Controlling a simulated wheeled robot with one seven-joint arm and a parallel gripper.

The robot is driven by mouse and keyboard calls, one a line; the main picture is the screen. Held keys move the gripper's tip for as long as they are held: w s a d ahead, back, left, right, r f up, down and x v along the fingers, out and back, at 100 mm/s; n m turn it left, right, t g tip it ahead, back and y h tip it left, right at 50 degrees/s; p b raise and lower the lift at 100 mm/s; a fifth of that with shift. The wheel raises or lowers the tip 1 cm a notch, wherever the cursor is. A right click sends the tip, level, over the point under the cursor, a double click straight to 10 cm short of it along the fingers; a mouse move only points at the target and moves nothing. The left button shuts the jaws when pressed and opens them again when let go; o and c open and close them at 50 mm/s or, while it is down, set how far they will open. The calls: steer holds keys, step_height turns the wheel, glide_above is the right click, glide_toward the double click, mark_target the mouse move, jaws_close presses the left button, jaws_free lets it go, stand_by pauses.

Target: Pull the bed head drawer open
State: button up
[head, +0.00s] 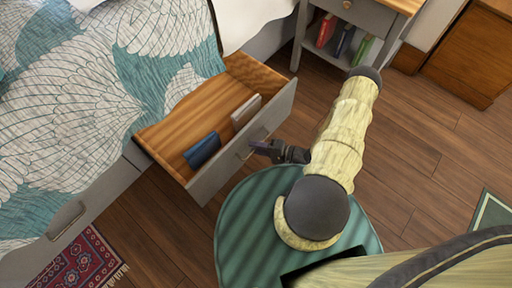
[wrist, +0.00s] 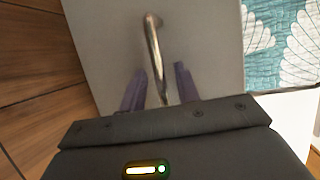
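The bed head drawer (head: 222,123) stands pulled out from the grey bed base in the head view, its wooden inside showing. Its grey front (wrist: 105,45) fills much of the wrist view. The metal bar handle (wrist: 153,40) runs between the two purple fingers of my gripper (wrist: 160,72), with a gap seen on each side, so the fingers look open around it. In the head view my gripper (head: 260,147) is at the drawer front, by the handle (head: 245,152); whether it touches is hard to tell.
A blue book (head: 202,150) and a pale book (head: 246,111) lie in the drawer. A second drawer front (head: 68,218) is shut at lower left. A nightstand (head: 365,14) stands beyond. A patterned rug (head: 80,265) lies lower left; wooden floor (head: 420,150) is clear at right.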

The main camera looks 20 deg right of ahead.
steer(key=p+v, duration=0.4)
steer(key=v, duration=1.3)
steer(key=shift+s, duration=0.2)
steer(key=shift+w, duration=0.1)
